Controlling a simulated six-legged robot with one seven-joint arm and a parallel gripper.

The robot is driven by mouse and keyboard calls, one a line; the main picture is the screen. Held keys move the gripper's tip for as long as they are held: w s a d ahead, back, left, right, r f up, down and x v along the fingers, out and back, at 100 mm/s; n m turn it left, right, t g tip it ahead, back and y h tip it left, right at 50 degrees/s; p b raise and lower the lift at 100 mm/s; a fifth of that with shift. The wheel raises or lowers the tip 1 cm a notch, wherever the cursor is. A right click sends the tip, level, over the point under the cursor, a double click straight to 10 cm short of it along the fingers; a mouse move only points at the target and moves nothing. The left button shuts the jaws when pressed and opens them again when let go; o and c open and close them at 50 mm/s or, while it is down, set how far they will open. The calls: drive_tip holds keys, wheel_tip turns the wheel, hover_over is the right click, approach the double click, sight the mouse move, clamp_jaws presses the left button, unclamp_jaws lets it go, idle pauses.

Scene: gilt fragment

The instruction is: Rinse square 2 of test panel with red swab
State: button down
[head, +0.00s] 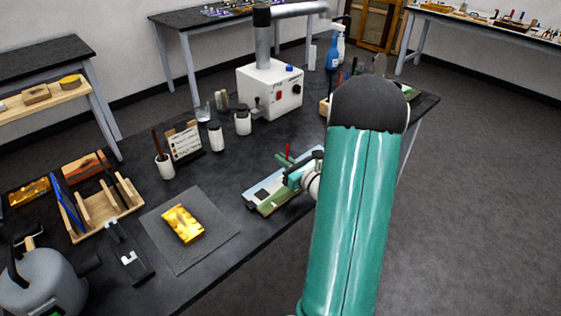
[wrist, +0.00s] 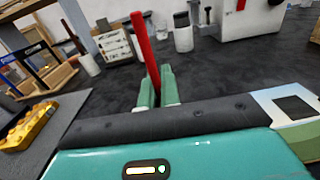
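My gripper (head: 290,168) is over the test panel (head: 264,193), in the middle of the dark bench. In the wrist view its green fingers (wrist: 156,90) are closed around a red swab (wrist: 143,48), which stands up between them and leans slightly left. The swab's red shaft also shows in the head view (head: 287,150). The swab's lower tip is hidden behind my gripper body, so I cannot tell whether it touches the panel. A panel corner with a dark square (wrist: 294,107) shows at the right of the wrist view. My arm and gripper hide part of the panel; I cannot identify square 2.
A gold fragment (head: 183,224) lies on a grey mat (head: 213,240) left of the panel. Behind are lidded jars (head: 243,122), a card stand (head: 184,141) and a white box with a duct (head: 270,93). A wooden rack (head: 98,208) stands at left.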

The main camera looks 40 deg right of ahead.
drive_tip(key=shift+d, duration=0.4)
drive_tip(key=shift+a, duration=1.3)
drive_tip(key=shift+r, duration=2.05)
drive_tip(key=shift+w+f, duration=0.5)
drive_tip(key=shift+f, duration=0.35)
drive_tip(key=shift+w+f, duration=0.5)
drive_tip(key=shift+f, duration=0.3)
drive_tip(key=shift+f, duration=0.35)
